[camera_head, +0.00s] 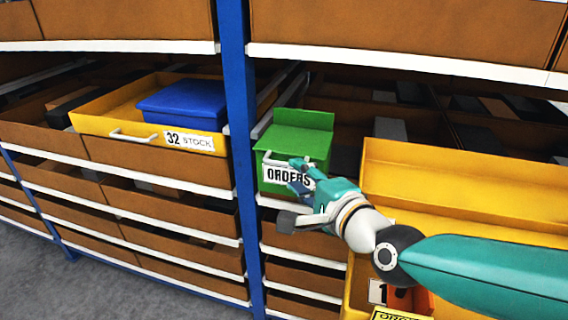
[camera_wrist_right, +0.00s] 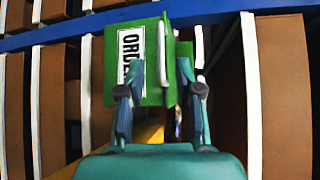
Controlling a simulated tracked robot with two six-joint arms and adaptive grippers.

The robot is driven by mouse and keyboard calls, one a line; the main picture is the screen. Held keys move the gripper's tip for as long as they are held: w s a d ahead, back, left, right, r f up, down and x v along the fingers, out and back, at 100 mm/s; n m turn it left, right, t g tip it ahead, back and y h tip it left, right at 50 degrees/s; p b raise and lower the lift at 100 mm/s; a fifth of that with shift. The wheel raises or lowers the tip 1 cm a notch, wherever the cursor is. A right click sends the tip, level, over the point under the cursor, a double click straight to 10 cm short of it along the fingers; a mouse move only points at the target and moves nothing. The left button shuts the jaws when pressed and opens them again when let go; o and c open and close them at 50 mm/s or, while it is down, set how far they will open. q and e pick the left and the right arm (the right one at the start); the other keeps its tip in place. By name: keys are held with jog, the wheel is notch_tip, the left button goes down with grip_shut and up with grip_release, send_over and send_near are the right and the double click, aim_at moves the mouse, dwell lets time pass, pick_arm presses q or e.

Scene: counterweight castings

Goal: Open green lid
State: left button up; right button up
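The green box (camera_head: 320,155) sits on a shelf right of the blue post, with a white "ORDERS" label on its front. Its green lid (camera_head: 292,138) shows as a flat top, with an upright green panel along the back edge. My right gripper (camera_head: 302,172) is at the box's front, over the label's right part. In the right wrist view, the two fingers (camera_wrist_right: 158,72) are apart, with the green box (camera_wrist_right: 151,88) and its label between and beyond them. I cannot tell whether a fingertip touches the box. My left gripper is not in view.
A yellow drawer (camera_head: 95,122) labelled "32 STOCK" holds a blue box (camera_head: 185,102) on the left. The blue post (camera_head: 238,110) stands just left of the green box. An open yellow bin (camera_head: 450,180) lies right, close to my right arm. Brown bins fill the other shelves.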

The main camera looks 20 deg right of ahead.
aim_at(283, 165)
jog(key=p+x, duration=0.1)
jog(key=x, duration=0.5)
jog(key=shift+w, duration=0.3)
grip_shut()
jog(key=shift+a, duration=0.1)
